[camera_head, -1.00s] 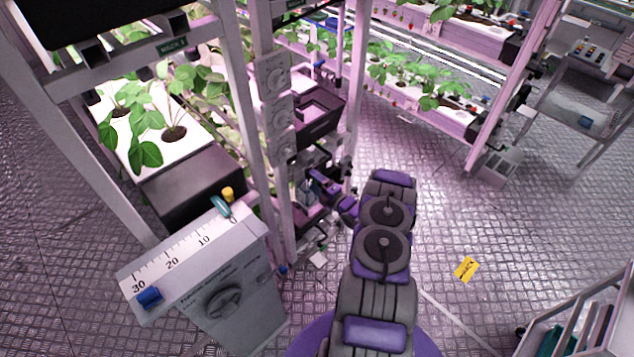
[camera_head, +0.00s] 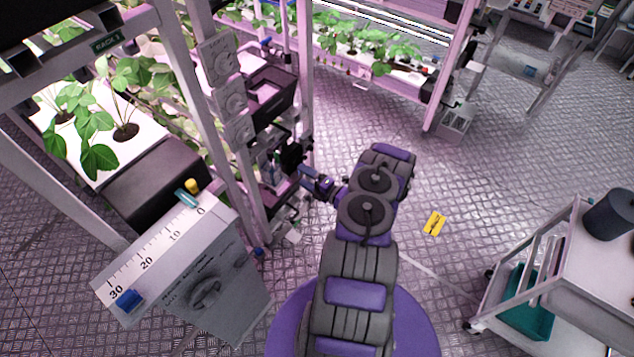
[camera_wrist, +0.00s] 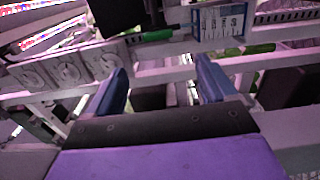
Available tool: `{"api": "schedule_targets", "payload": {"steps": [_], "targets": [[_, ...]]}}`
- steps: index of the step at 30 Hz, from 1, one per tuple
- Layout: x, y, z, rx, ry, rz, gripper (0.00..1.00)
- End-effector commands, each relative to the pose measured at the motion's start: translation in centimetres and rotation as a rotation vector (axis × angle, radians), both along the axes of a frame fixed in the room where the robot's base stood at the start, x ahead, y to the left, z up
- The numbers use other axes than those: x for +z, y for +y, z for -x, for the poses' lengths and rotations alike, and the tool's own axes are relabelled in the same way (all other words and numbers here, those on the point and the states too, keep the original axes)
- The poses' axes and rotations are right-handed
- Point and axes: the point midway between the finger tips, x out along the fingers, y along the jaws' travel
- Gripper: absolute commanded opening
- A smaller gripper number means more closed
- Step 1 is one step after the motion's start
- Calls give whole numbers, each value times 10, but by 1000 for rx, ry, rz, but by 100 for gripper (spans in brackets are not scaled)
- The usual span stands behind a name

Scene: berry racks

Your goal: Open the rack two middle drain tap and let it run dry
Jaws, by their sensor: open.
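My gripper (camera_head: 306,174) reaches left toward the dark boxes and fittings on the near rack's post. It also shows in the wrist view (camera_wrist: 163,82), with two blue fingers spread apart and nothing held between them. The near rack (camera_head: 178,62) carries a small green sign (camera_head: 105,43) whose number I cannot read surely. A small blue fitting (camera_head: 265,43) sits high on the rack side, and another (camera_head: 258,252) sits near the floor. I cannot tell which of these is the middle drain tap, or whether any tap is open.
A dark open bin (camera_head: 270,93) juts from the rack. A cart (camera_head: 578,262) stands at right. A yellow tag (camera_head: 434,223) lies on the otherwise clear floor (camera_head: 400,125).

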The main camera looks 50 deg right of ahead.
Motion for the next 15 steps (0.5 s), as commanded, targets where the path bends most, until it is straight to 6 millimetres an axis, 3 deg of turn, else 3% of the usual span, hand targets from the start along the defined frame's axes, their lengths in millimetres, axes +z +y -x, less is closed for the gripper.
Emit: {"api": "schedule_targets", "payload": {"steps": [6,15], "targets": [[0,-3,36,-1,1,1,85],[0,-4,50,0,2,1,85]]}}
